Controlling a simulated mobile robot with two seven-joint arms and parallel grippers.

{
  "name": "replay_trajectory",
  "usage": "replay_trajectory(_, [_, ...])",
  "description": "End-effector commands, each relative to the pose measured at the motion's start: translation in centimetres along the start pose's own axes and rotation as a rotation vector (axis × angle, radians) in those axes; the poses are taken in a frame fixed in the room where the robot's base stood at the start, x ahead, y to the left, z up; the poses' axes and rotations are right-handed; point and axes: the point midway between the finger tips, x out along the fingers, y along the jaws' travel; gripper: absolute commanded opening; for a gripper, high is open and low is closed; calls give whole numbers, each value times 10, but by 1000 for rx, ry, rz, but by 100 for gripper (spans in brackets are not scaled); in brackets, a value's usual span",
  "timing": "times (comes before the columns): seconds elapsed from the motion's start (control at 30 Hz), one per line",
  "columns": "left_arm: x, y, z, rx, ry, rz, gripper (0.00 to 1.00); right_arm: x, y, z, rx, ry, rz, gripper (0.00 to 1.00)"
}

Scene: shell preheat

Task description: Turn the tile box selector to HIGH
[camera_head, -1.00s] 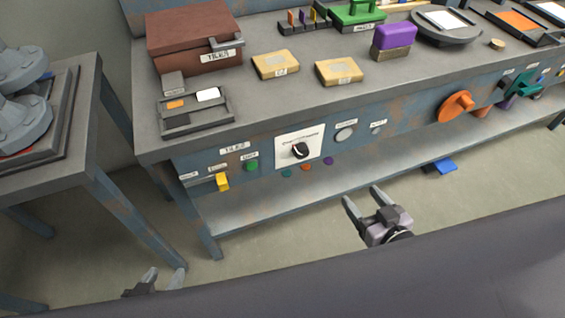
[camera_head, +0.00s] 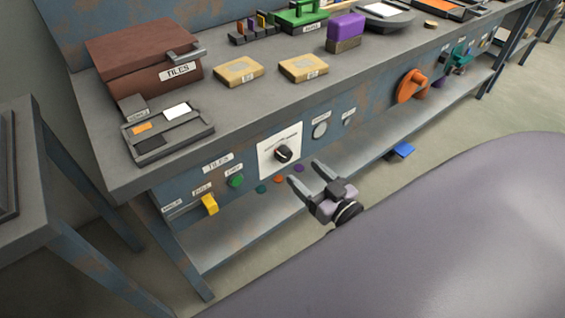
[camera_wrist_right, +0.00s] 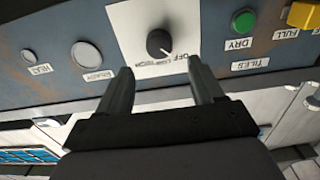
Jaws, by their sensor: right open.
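The tile box selector (camera_head: 283,154) is a black round knob on a white plate (camera_head: 266,161) on the bench's front panel. In the right wrist view the knob (camera_wrist_right: 160,43) has a pale pointer line, and the word OFF shows on the plate beside it. The other plate lettering is too small to read surely. My right gripper (camera_head: 306,172) is open and empty, in front of the panel and just below right of the knob. In the wrist view its two fingers (camera_wrist_right: 158,85) point toward the plate, apart from the knob. The brown TILES box (camera_head: 140,55) sits on the bench top. My left gripper is out of view.
Near the selector are a green DRY button (camera_head: 236,180), a yellow FULL switch (camera_head: 209,204) and a grey READY disc (camera_head: 320,129). An orange handwheel (camera_head: 411,87) sticks out farther right. A lower shelf (camera_head: 232,236) runs below the panel.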

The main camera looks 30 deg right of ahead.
Motion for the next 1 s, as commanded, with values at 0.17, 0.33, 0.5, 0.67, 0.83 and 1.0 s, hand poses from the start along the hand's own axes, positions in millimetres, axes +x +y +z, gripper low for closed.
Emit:
replay_trajectory(0.17, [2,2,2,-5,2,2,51,21,0,0,0,3,0,67])
replay_trajectory(0.33, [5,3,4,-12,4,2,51,44,0,0,1,2,0,67])
replay_trajectory(0.5, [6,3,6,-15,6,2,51,60,-1,0,1,0,0,67])
replay_trajectory(0.67, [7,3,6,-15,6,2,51,66,-1,0,1,-2,0,67])
replay_trajectory(0.83, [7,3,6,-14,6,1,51,67,-1,0,1,-2,0,67])
replay_trajectory(1.0, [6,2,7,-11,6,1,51,67,-1,0,1,-2,0,41])
